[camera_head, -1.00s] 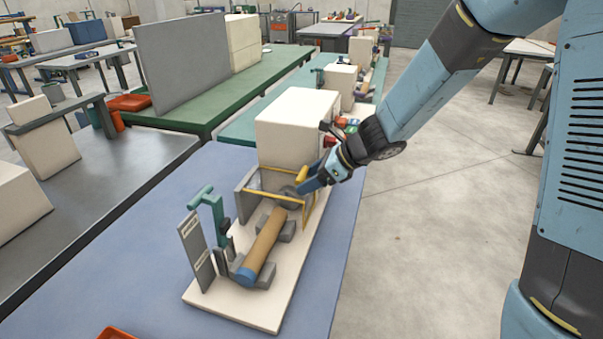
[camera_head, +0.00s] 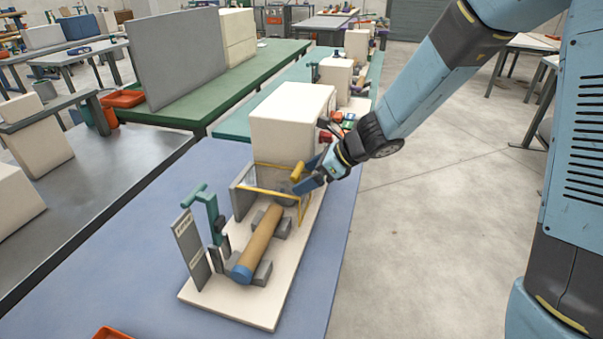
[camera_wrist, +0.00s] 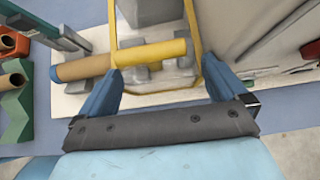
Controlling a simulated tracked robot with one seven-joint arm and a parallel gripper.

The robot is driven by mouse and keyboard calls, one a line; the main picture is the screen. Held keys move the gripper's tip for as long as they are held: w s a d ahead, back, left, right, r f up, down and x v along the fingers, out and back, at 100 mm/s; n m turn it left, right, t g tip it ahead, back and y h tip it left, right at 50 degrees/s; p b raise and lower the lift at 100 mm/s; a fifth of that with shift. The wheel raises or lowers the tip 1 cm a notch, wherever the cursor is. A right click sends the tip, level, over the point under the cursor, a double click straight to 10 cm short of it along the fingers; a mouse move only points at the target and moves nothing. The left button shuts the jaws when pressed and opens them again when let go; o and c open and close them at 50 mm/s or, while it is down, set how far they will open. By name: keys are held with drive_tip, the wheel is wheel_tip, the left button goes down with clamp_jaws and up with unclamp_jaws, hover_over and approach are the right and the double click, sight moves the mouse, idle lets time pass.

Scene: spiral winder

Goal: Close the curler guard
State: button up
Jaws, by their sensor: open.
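The curler guard (camera_head: 268,192) is a thin yellow frame at the front of the winder's white housing (camera_head: 292,120). Its thick yellow handle (camera_wrist: 152,53) lies crosswise in the wrist view. The handle also shows in the head view (camera_head: 299,172). My gripper (camera_wrist: 162,66) is open, with its two blue fingers spread near the two ends of the handle. I cannot tell whether they touch it. In the head view my gripper (camera_head: 312,184) is at the guard's right side and hides part of it. A brown tube (camera_head: 263,232) with a blue end lies in front of the guard, uncovered.
The winder stands on a white base plate (camera_head: 222,303) on a blue table (camera_head: 120,270). A teal post (camera_head: 212,215) and an upright grey plate (camera_head: 189,247) stand at its front left. Open floor (camera_head: 420,230) lies to the right.

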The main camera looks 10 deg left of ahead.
drive_tip(key=shift+s+a+r, duration=0.15)
drive_tip(key=shift+a+r, duration=0.05)
drive_tip(key=shift+a, duration=0.1)
drive_tip(key=shift+r, duration=0.1)
drive_tip(key=v, duration=1.3)
drive_tip(key=shift+d, duration=0.55)
